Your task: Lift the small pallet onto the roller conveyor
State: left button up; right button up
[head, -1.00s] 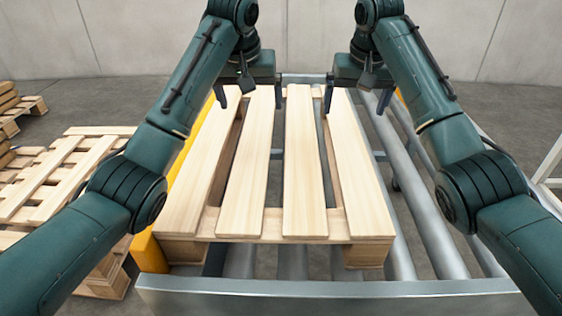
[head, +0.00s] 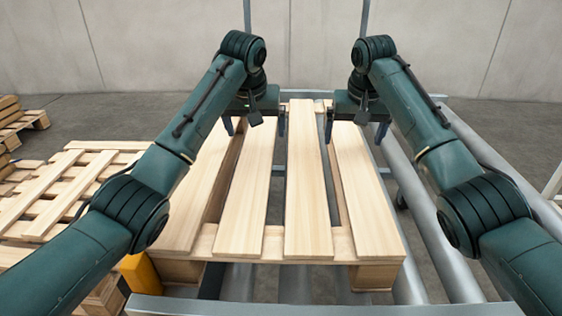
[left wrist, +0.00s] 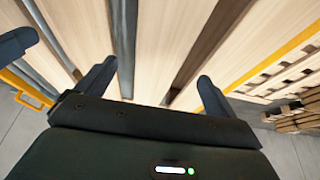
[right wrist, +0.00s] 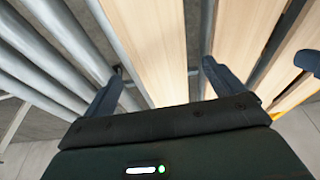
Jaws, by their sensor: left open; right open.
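The small pallet (head: 249,195), made of pale wooden slats, lies level over the roller conveyor (head: 462,268). Rollers show under its front edge and to its right. My left gripper (head: 255,127) is open over the far left part of the pallet. My right gripper (head: 355,132) is open over the far right part. Neither holds the pallet. In the left wrist view, slats (left wrist: 170,40) lie beyond the open fingers (left wrist: 156,84). In the right wrist view, the open fingers (right wrist: 160,85) are over a slat (right wrist: 150,45) beside bare rollers. Contact with the wood cannot be told.
Other wooden pallets (head: 60,195) are stacked on the floor at the left. A yellow post (head: 140,272) stands at the conveyor's front left corner. A concrete wall (head: 440,50) is at the back. Bare rollers lie on the right.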

aim_at(259, 143)
pick_arm(q)
jog(key=x, duration=0.7)
pick_arm(e)
jog(key=x, duration=0.7)
pick_arm(q)
grip_shut()
pick_arm(e)
grip_shut()
pick_arm(q)
jog(key=shift+w+r, duration=0.15)
jog(key=shift+r, duration=0.25)
pick_arm(e)
jog(key=shift+w+r, duration=0.1)
jog(key=shift+r, duration=0.3)
